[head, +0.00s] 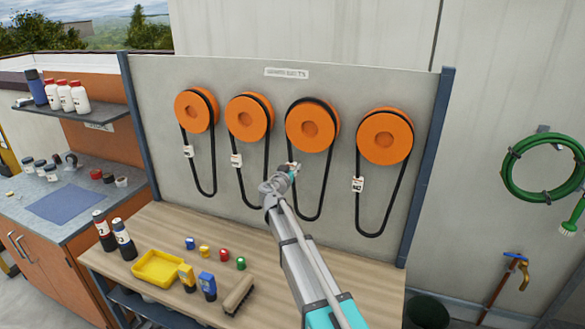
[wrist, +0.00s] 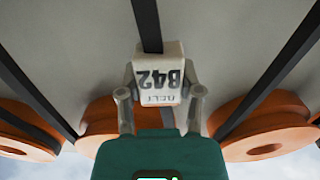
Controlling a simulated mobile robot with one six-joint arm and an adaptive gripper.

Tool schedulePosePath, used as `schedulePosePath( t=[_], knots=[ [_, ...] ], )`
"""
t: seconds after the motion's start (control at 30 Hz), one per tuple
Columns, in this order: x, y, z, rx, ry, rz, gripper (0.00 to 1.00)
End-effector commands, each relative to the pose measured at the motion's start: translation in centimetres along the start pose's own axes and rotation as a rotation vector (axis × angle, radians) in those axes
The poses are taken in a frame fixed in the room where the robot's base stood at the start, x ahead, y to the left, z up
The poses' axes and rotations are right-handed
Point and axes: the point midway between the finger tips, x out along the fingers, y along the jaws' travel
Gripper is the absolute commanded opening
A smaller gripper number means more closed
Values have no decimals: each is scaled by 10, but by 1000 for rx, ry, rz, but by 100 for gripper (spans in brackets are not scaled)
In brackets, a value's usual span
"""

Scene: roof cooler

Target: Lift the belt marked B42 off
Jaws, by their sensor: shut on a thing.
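The belt marked B42 (head: 322,190) is black and hangs in a loop from the third orange pulley (head: 312,125) from the left. My gripper (head: 291,172) is at the left run of this belt, below the pulley. In the wrist view, the white tag reading B42 (wrist: 158,75) appears upside down between the two grey fingers, which are shut on it. The black belt runs on past the tag, and the belt still hangs on its pulley. The arm hides part of the tag and belt in the head view.
Other belts hang on orange pulleys (head: 248,117) (head: 384,136) on both sides, close by. A workbench (head: 190,225) below bears a yellow tray (head: 158,268), bottles, small coloured parts and a brush (head: 239,295). A blue-grey post (head: 427,165) bounds the panel on the right.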

Motion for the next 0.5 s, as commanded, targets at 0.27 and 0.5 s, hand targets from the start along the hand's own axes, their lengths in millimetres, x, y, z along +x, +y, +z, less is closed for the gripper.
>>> schedulePosePath(
  t=[0.27, 0.5],
  knots=[
    [-8, 0, 0, -1, 0, 0, 0],
    [-15, 0, 0, -1, 0, 0, 0]
  ],
)
